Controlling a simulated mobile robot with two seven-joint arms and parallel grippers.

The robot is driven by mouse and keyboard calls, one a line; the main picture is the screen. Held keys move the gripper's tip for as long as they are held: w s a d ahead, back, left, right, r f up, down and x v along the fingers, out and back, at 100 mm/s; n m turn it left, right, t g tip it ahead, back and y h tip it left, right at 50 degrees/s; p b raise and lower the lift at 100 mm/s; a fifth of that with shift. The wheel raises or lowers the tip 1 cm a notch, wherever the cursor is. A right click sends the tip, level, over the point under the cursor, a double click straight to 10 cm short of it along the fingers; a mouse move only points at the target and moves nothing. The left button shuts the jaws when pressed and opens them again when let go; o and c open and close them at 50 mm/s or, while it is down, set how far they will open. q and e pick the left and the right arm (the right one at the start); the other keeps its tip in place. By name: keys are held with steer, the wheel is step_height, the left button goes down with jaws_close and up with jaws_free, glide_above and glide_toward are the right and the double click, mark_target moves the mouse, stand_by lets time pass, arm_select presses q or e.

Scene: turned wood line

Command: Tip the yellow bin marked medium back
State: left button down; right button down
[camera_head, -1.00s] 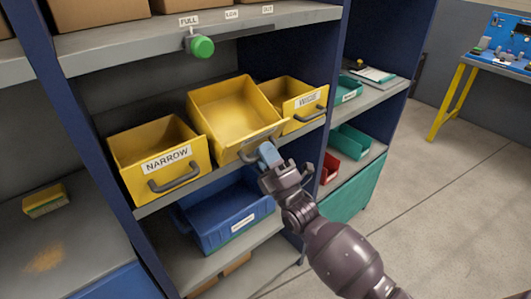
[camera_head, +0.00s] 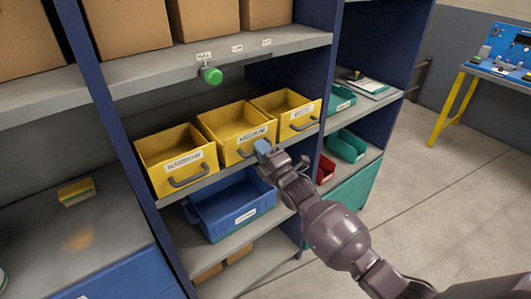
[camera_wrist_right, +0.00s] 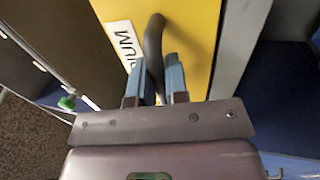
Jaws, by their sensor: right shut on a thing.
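The yellow bin marked medium (camera_head: 223,146) is the middle of three yellow bins on the shelf and sits about level with its neighbours. Its label is blurred in the head view; the wrist view shows its yellow front (camera_wrist_right: 195,30) with a label ending in "IUM" (camera_wrist_right: 127,42). My right gripper (camera_head: 262,149) is at the bin's front, shut on its dark handle (camera_wrist_right: 153,42), which runs between the blue fingers (camera_wrist_right: 156,80). My left gripper is not in view.
The narrow bin (camera_head: 165,150) stands at left and another yellow bin (camera_head: 290,110) at right, both close beside it. A blue bin (camera_head: 235,208) is on the shelf below. A green knob (camera_head: 212,75) hangs from the shelf above.

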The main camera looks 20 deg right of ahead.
steer(key=shift+w+a+r+g+p, duration=0.1)
steer(key=shift+w+r+g+p, duration=0.05)
steer(key=shift+r+g+p, duration=0.25)
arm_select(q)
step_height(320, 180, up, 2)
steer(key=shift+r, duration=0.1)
arm_select(e)
steer(key=shift+w+f, duration=0.1)
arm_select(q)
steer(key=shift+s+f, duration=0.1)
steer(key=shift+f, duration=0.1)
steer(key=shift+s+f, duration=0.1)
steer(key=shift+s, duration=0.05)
arm_select(e)
steer(key=c, duration=1.2)
jaws_free()
steer(key=shift+o, duration=0.2)
steer(key=shift+f, duration=0.1)
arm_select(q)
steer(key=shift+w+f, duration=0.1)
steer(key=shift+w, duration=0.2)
arm_select(e)
steer(key=v, duration=1)
steer(key=shift+s, duration=0.4)
